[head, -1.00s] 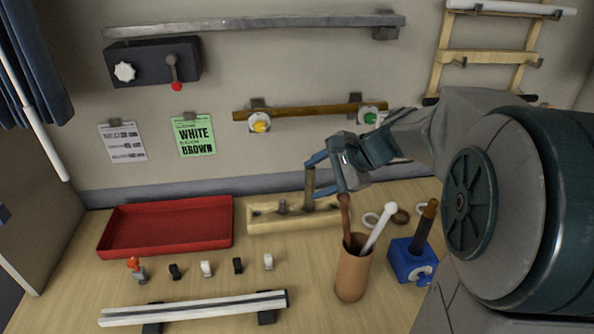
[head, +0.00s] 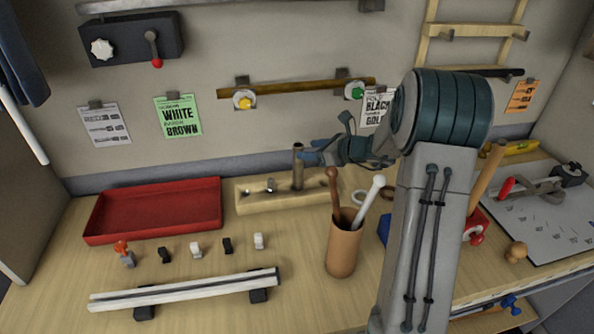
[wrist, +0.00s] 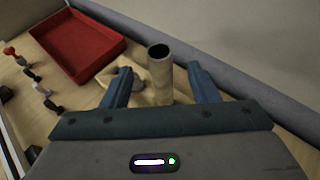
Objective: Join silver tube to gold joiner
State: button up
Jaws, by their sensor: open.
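A grey-brown metal tube (head: 297,168), probably the silver tube, stands upright in a pale wooden block (head: 250,203) at the back of the table. In the wrist view the tube (wrist: 160,78) shows its open round top. My gripper (wrist: 160,76) is open, with one blue finger on each side of the tube and gaps between. In the head view my gripper (head: 308,157) is at the tube's right side, partly hidden by my arm. A short metal stub (head: 270,185) sits in the block left of the tube. I cannot clearly pick out the gold joiner.
A red tray (head: 155,209) lies left of the block. A brown cup (head: 343,252) with sticks stands in front. Several small black and white pieces (head: 196,250) and a long pale bar (head: 185,290) lie front left. The wall is close behind the block.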

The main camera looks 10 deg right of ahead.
aim_at(298, 164)
jog(key=p+x, duration=0.2)
jog(key=x, duration=0.5)
grip_shut()
